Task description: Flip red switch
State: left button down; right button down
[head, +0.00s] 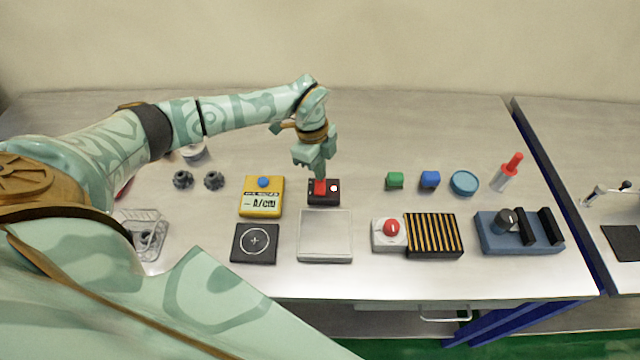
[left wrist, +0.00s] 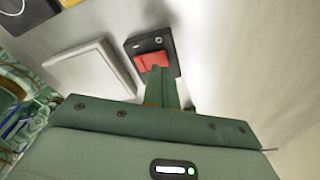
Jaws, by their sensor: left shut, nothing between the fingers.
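The red switch (head: 319,187) is a red rocker on a small black box (head: 324,200) near the middle of the table. A small white round spot sits beside the rocker on the box. My left gripper (head: 320,177) points down at the switch from behind, its fingers shut and empty. In the left wrist view the shut fingertips (left wrist: 160,72) reach the near edge of the red rocker (left wrist: 153,61) and appear to touch it. The fingers hide part of the rocker and box there. My right gripper is in neither view.
A yellow meter (head: 262,206) stands left of the box. A grey-white plate (head: 325,250) and a black pad (head: 255,255) lie in front. A red button (head: 391,227), a striped block (head: 434,236) and small cubes stand to the right. The table behind the switch is mostly clear.

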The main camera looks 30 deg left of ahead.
pick_arm(q)
jog(key=shift+f, duration=0.2)
dwell(0.4)
jog(key=shift+f+b, duration=0.4)
jog(key=shift+f, duration=0.25)
dwell(0.3)
notch_tip(320, 180, up, 7)
jog(key=p, duration=0.6)
jog(key=shift+p, duration=0.3)
